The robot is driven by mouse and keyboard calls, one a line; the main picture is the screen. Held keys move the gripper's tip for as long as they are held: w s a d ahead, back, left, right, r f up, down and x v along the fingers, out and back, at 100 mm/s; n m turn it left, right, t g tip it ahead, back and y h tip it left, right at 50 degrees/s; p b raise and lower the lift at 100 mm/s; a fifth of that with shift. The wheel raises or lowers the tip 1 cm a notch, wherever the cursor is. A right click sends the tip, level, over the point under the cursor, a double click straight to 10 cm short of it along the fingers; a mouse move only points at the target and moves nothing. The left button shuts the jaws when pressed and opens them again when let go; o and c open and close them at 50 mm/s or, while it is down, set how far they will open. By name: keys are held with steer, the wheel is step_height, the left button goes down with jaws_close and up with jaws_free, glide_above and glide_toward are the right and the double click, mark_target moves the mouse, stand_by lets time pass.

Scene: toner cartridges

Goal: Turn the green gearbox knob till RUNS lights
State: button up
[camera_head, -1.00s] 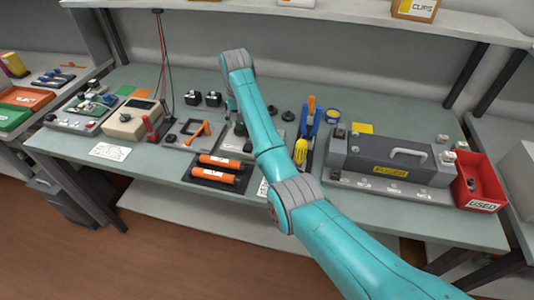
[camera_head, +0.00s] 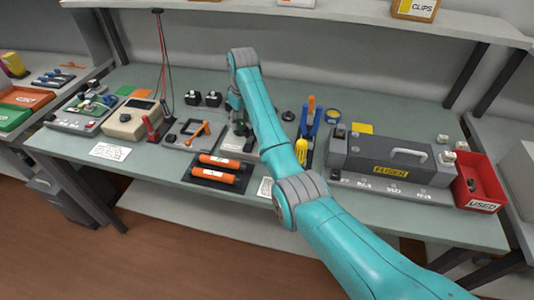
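My teal arm reaches over the bench, and my gripper (camera_head: 238,118) points down behind it, mostly hidden by the arm. I cannot see whether its fingers are open or shut, or whether they touch anything. Beneath it is a grey unit (camera_head: 233,142) with a pale front plate, partly covered by my arm; it may be the gearbox. I cannot make out a green knob or a lit RUNS lamp on it.
Two orange cartridges (camera_head: 216,169) lie in a dark tray in front. A grey panel with an orange lever (camera_head: 200,131) is to the left. Blue-handled pliers (camera_head: 312,125), a yellow screwdriver (camera_head: 301,151), a grey fuser unit (camera_head: 390,158) and a red USED bin (camera_head: 482,180) are to the right.

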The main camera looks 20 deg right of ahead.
steer(key=c, duration=0.4)
steer(key=m+h, duration=0.1)
steer(key=m, duration=0.5)
steer(key=m+h, duration=0.1)
steer(key=m, duration=0.6)
steer(key=shift+a, duration=0.1)
steer(key=m, duration=0.3)
steer(key=shift+g, duration=0.3)
steer(key=m, duration=0.4)
steer(key=shift+f+m+g+h, duration=0.1)
steer(key=shift+m+g+h, duration=0.2)
steer(key=o, duration=0.9)
